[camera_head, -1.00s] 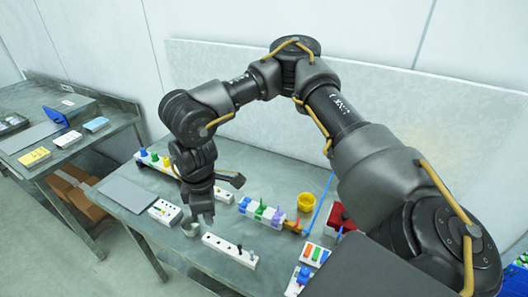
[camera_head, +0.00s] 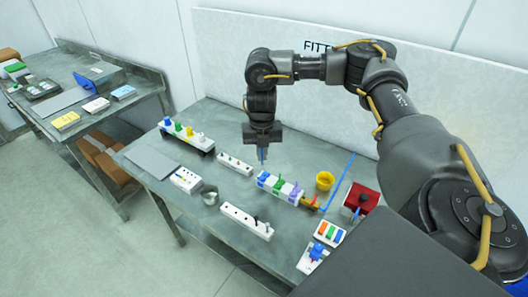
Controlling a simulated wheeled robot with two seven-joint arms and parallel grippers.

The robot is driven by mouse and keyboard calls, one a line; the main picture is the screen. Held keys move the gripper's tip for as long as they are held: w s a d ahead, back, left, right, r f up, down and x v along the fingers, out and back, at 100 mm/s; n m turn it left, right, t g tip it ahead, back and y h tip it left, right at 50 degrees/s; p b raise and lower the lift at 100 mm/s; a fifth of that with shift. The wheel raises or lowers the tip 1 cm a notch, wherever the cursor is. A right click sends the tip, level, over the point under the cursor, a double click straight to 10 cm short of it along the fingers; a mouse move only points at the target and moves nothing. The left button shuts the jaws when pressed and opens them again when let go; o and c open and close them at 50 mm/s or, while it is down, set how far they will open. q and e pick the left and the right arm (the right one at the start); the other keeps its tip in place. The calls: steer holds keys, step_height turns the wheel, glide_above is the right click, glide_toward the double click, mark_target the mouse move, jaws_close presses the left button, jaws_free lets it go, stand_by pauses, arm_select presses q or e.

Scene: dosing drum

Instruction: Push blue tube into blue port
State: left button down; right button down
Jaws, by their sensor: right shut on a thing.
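My right gripper (camera_head: 263,146) is above the back middle of the table and points down. It is shut on a thin blue tube (camera_head: 263,155), which hangs upright below the fingers. The tube's lower end is clear of the things under it. I cannot tell which opening is the blue port. My left gripper is out of view.
A white strip (camera_head: 235,164) lies left of the gripper, another (camera_head: 246,221) in front. A grey cup (camera_head: 210,196), yellow cup (camera_head: 325,181) and red box (camera_head: 361,201) stand on the table (camera_head: 225,258). A rack with coloured knobs (camera_head: 187,136) is at the back left.

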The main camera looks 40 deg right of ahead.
steer(key=shift+d+f+n, duration=0.15)
steer(key=shift+d+n, duration=0.35)
steer(key=shift+n, duration=0.1)
step_height(320, 180, down, 5)
steer(key=b, duration=0.5)
steer(key=shift+r+b, duration=0.2)
steer(key=shift+b, duration=0.15)
steer(key=shift+f, duration=0.45)
steer(key=shift+p, duration=0.7)
steer(key=shift+f, duration=0.4)
stand_by(0.4)
steer(key=shift+f+b, duration=0.5)
steer(key=shift+f, duration=0.55)
